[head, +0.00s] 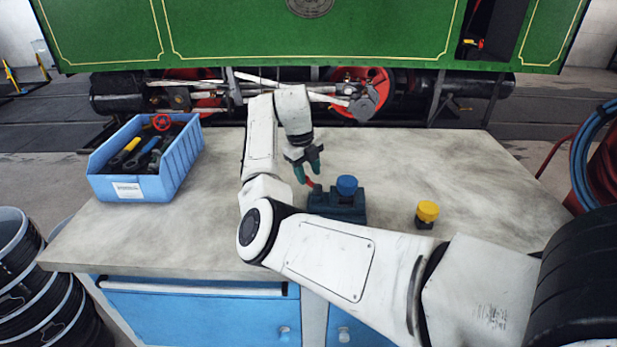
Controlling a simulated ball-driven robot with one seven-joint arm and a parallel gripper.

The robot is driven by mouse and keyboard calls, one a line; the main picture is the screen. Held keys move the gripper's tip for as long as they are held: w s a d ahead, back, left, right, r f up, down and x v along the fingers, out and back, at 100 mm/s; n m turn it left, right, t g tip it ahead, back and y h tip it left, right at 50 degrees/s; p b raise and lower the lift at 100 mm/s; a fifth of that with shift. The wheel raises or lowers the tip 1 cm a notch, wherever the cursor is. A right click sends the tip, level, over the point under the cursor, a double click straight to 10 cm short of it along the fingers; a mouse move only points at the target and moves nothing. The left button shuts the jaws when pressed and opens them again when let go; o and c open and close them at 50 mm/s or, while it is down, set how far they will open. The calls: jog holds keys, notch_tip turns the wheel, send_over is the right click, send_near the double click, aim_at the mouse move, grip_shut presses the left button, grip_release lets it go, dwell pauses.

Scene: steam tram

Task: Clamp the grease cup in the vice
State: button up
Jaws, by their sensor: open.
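The dark teal vice (335,206) stands on the workbench, right of centre. A round blue cap (347,187), apparently of a grease cup, sits upright at the vice's right part; whether the jaws are tight on it I cannot tell. A red lever (310,184) sticks up at the vice's left end. My gripper (308,172) points down over that lever, its teal fingers open, left of the blue cap. Whether the fingers touch the lever I cannot tell. A second cup, yellow-topped with a dark base (427,214), stands upright on the bench to the right, apart from the vice.
A blue bin (131,187) of tools, with a red handwheel, stands at the bench's left. The workbench (470,175) is clear at the right and back. A green tram (300,38) stands behind. My arm crosses the front right. Hoses and cable reels flank the bench.

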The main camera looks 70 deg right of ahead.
notch_tip(320, 180, up, 8)
jog(key=w+a, duration=0.1)
jog(key=shift+a+r+b, duration=0.2)
jog(key=shift+a+b, duration=0.05)
jog(key=shift+b, duration=0.1)
dwell(0.4)
